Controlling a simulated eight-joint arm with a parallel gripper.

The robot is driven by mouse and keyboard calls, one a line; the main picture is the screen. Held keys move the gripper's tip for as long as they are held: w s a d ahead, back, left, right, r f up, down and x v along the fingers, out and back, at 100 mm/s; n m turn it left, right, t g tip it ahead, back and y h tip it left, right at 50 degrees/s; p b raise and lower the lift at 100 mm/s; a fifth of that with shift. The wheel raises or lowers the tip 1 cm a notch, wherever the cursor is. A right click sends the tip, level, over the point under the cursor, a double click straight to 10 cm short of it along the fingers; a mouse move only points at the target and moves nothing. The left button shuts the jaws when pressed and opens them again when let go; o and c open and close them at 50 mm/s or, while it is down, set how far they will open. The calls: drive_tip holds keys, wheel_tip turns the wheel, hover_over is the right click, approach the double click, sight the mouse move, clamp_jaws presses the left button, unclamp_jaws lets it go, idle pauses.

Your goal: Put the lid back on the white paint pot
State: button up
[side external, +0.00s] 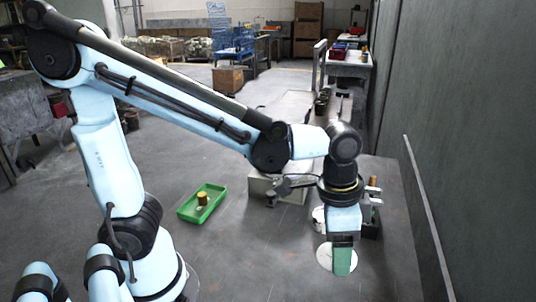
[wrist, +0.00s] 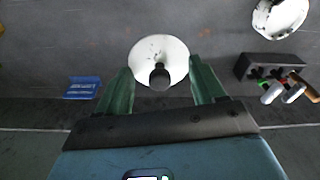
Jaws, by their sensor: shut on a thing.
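The lid (wrist: 147,52) is a round white disc with a black knob, between my gripper's green fingers in the wrist view. My gripper (wrist: 161,70) is shut on the lid, with one finger at each side of it. In the side view my gripper (side external: 343,272) points down, and the white lid (side external: 324,259) shows around the fingers. The white paint pot (wrist: 279,19) is at the upper right of the wrist view, apart from the lid. In the side view the pot (side external: 318,218) is partly hidden behind my gripper.
A black holder (wrist: 255,68) with several handled tools stands near the pot. A small blue item (wrist: 82,87) lies at left in the wrist view. A green tray (side external: 187,213) with a brass-coloured cylinder (side external: 202,199) sits further left in the side view. A grey wall bounds the right.

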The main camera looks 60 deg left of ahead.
drive_tip(key=shift+r, duration=0.2)
drive_tip(key=w+a+n, duration=0.6)
drive_tip(key=w+a, duration=0.5)
drive_tip(key=a, duration=0.5)
drive_tip(key=shift+a+f+y, duration=0.15)
drive_tip(key=shift+f+y, duration=0.15)
drive_tip(key=shift+y, duration=0.1)
drive_tip(key=shift+w+f, duration=0.1)
drive_tip(key=shift+f, duration=3)
drive_tip(key=shift+f, duration=0.1)
drive_tip(key=shift+c, duration=0.2)
drive_tip(key=o, duration=1.1)
drive_tip(key=shift+o, duration=0.4)
